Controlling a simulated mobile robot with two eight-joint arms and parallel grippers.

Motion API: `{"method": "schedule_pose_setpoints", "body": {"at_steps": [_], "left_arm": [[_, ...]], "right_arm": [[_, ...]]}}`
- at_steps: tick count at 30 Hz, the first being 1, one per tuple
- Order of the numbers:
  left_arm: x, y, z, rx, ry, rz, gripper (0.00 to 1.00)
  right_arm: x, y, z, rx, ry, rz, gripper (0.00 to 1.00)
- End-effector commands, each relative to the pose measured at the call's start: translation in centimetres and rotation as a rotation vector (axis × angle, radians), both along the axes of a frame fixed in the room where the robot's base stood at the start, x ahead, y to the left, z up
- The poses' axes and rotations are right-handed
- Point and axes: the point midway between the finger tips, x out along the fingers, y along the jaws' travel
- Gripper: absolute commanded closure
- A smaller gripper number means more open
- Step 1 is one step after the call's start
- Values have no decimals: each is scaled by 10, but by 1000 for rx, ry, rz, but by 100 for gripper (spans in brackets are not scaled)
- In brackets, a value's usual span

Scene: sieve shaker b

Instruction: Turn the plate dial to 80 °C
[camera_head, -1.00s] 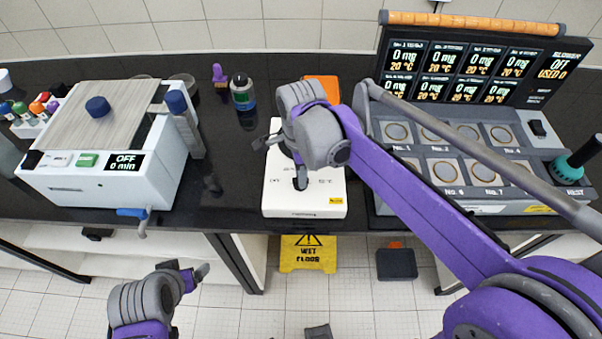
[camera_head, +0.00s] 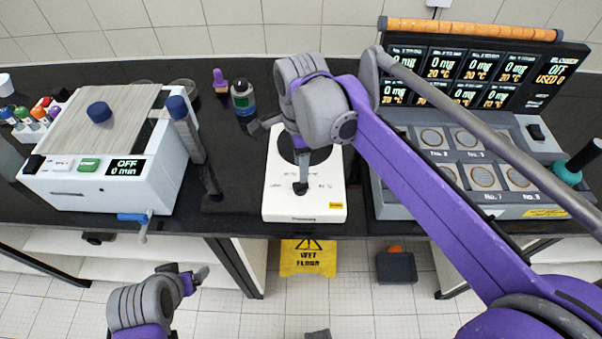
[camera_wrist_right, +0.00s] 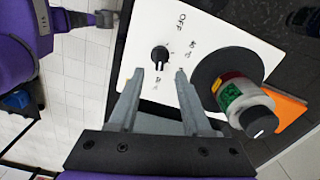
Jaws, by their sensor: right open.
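The white hot plate (camera_head: 277,190) stands on the black bench, with a dark round heating disc. In the right wrist view the plate (camera_wrist_right: 140,30) shows its black dial (camera_wrist_right: 160,55), marked OFF and with small temperature labels around it that are hard to read. I cannot read the dial's setting surely. My right gripper (camera_wrist_right: 158,78) is open and empty. Its fingertips are near the dial, one to either side in the picture, and the dial lies just beyond them, not gripped. In the head view my right wrist partly covers the plate. My left gripper (camera_head: 188,277) is low in front of the bench.
A dark bottle (camera_head: 243,98) stands behind the plate; the wrist view shows a bottle with a green label (camera_wrist_right: 245,104) and an orange object (camera_wrist_right: 289,112). A white shaker machine (camera_head: 95,190) is at left, a grey balance unit (camera_head: 405,204) close at right. A yellow floor sign (camera_head: 307,262) stands below.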

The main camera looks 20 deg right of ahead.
Motion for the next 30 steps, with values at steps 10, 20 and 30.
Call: {"method": "schedule_pose_setpoints", "body": {"at_steps": [10, 20, 30], "left_arm": [[1, 0, 4, 0, -3, 0, 14], [1, 0, 4, 0, -3, 0, 14], [2, 0, 4, 0, -3, 0, 14]], "right_arm": [[0, 0, 44, 0, 0, 0, 51], [0, 0, 45, 0, 0, 0, 51], [0, 0, 45, 0, 0, 0, 51]]}}
